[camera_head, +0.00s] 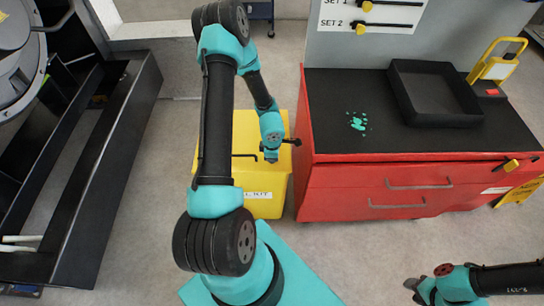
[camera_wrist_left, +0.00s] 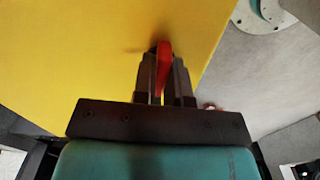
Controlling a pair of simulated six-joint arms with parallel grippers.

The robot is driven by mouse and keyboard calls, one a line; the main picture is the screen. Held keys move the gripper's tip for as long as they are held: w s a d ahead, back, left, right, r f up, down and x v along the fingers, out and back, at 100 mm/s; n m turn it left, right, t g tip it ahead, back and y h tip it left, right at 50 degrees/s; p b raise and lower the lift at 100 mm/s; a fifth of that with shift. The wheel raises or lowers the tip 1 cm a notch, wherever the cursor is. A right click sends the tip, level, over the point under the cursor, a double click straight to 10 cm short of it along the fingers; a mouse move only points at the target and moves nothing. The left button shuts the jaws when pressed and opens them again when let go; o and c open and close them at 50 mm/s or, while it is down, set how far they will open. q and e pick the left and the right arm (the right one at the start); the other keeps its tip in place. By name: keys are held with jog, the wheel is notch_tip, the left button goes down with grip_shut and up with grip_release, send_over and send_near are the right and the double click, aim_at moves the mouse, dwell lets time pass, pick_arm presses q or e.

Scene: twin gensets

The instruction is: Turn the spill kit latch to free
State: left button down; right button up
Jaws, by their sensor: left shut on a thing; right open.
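The spill kit is a yellow box (camera_head: 246,130) on the floor in the middle of the head view, partly behind my left arm. A label ending in "KIT" is on its front. In the left wrist view, the yellow face of the spill kit (camera_wrist_left: 90,60) fills the left and top. A red latch handle (camera_wrist_left: 164,62) stands out from it. My left gripper (camera_wrist_left: 161,58) is shut on the red latch, with one finger on each side. In the head view, the latch is hidden. My right gripper (camera_head: 411,288) is open and empty at the lower right, over the floor.
A red drawer cabinet (camera_head: 340,192) with a black top stands right of the box. A black tray (camera_head: 436,118) and green spots lie on its top. A black frame (camera_head: 115,190) stands at the left. The floor in front of the cabinet is mostly clear.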

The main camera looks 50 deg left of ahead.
pick_arm(q)
jog(key=shift+n, duration=0.6)
jog(key=c, duration=1.2)
grip_release()
jog(key=shift+o, duration=0.2)
jog(key=shift+r, duration=0.15)
notch_tip(320, 180, up, 17)
